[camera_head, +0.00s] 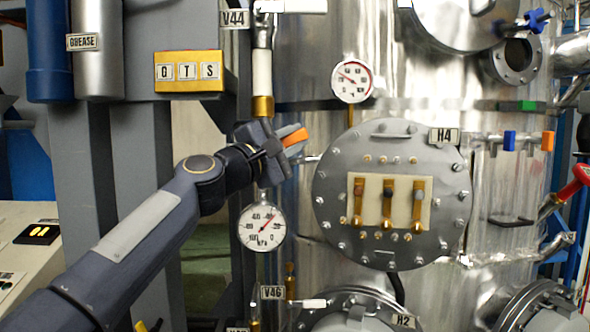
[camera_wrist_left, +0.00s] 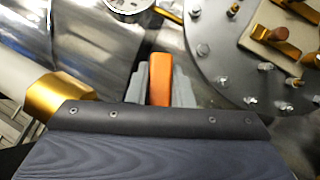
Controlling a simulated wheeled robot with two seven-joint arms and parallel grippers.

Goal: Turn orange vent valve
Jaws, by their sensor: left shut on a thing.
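The orange vent valve handle (camera_head: 295,136) shows in the head view between the fingers of my left gripper (camera_head: 292,143), in front of the steel vessel. In the left wrist view the orange handle (camera_wrist_left: 160,78) stands between the two grey fingers of the left gripper (camera_wrist_left: 160,84), which are shut on it. The valve's body and stem are hidden behind the gripper. My right gripper is in neither view.
A round flange plate (camera_head: 336,205) with brass switches is right of the gripper. Dial gauges sit above (camera_head: 352,81) and below (camera_head: 262,227) it. A vertical pipe with a brass collar (camera_head: 262,106) stands close behind the gripper. Another orange handle (camera_head: 547,141) is far right.

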